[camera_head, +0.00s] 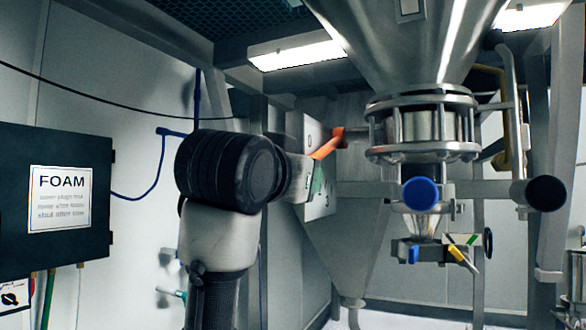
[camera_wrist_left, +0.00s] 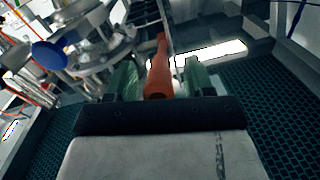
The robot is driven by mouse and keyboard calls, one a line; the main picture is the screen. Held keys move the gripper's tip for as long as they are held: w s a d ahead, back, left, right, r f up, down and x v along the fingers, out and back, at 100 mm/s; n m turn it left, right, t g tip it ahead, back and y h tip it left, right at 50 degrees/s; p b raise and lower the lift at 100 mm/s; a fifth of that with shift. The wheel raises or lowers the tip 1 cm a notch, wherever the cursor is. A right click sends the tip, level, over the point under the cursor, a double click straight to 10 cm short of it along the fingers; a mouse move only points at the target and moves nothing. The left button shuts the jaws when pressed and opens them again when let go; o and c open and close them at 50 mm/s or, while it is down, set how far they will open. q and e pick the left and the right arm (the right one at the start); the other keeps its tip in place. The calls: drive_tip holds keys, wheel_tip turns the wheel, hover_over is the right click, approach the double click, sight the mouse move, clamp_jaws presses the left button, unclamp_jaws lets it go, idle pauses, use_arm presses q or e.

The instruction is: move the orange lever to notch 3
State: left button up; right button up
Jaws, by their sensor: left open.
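The orange lever (camera_head: 327,146) sticks out of the notched plate (camera_head: 318,196) in the head view, beside the steel hopper. Its end shows a little above the middle of the plate. A "0" is readable near the plate's top and what looks like a "3" lower down; other marks are hidden by my left arm. My left gripper (camera_wrist_left: 162,78) is open, its two green fingers on either side of the orange lever (camera_wrist_left: 158,76) in the left wrist view, with a gap visible to the lever. In the head view my wrist covers most of this gripper. My right gripper is not in view.
The steel hopper (camera_head: 400,50) and its clamp ring (camera_head: 423,150) stand right of the lever. A blue-capped pipe (camera_head: 420,193) and a yellow-handled valve (camera_head: 462,258) are below. A dark box with a FOAM sign (camera_head: 62,198) is at the left.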

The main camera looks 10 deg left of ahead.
use_arm(q)
drive_tip(key=shift+c, duration=0.5)
clamp_jaws()
drive_tip(key=w+d+f+t+h+b, duration=0.1)
drive_tip(key=w+f+t+b, duration=0.3)
drive_tip(key=f+b, duration=0.4)
drive_tip(key=shift+w+d+f+b, duration=0.2)
drive_tip(key=shift+w+d+b, duration=0.2)
drive_tip(key=shift+b, duration=0.3)
drive_tip(key=shift+a, duration=0.1)
drive_tip(key=shift+o, duration=0.5)
unclamp_jaws()
drive_tip(key=shift+s, duration=0.1)
